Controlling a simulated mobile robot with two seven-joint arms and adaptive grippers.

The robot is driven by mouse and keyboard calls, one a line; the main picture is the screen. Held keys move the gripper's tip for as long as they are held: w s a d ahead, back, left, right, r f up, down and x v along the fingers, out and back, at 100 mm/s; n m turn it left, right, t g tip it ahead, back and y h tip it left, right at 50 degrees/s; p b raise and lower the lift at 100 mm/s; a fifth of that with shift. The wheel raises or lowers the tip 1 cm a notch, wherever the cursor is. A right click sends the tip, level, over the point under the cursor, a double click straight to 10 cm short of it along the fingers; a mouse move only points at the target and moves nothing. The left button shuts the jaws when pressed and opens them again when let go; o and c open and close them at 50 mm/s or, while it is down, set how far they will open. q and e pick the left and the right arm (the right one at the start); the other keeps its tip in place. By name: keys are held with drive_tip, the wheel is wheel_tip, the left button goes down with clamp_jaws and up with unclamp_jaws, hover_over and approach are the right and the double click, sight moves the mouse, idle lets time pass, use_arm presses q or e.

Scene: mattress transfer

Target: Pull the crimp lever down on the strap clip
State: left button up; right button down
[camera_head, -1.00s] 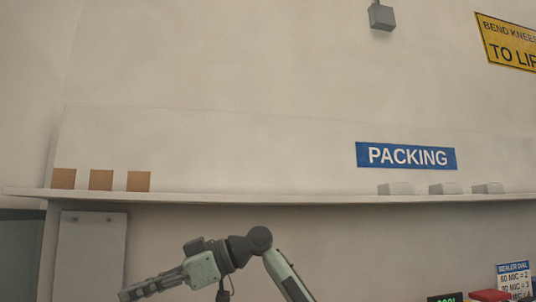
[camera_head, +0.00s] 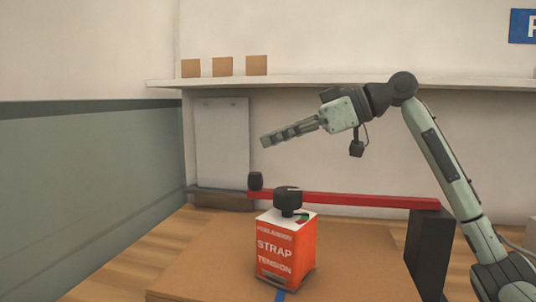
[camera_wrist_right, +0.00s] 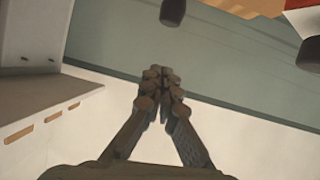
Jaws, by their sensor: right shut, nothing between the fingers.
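A long red lever (camera_head: 345,200) lies nearly level, with a black knob (camera_head: 255,181) at its left end. Its right end meets a dark upright post (camera_head: 427,250). My right gripper (camera_head: 266,141) is shut and empty, its fingers pointing left, above the knob in the picture and apart from it. In the right wrist view its fingertips (camera_wrist_right: 162,75) are together with nothing between them. A dark rounded end (camera_wrist_right: 172,12) shows at the top of that view; I cannot tell surely what it is. The strap clip itself is not clearly visible. My left gripper is not in view.
An orange STRAP TENSION box (camera_head: 275,257) with a black dial (camera_head: 288,199) stands in front of the lever. It sits on a brown board (camera_head: 350,255) on the wooden table. A wall shelf (camera_head: 300,83) with small brown blocks (camera_head: 222,66) runs behind my right arm.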

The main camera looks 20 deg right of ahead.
drive_tip(key=s+d+r, duration=0.4)
drive_tip(key=r, duration=0.1)
drive_tip(key=shift+w+a, duration=0.1)
idle(0.5)
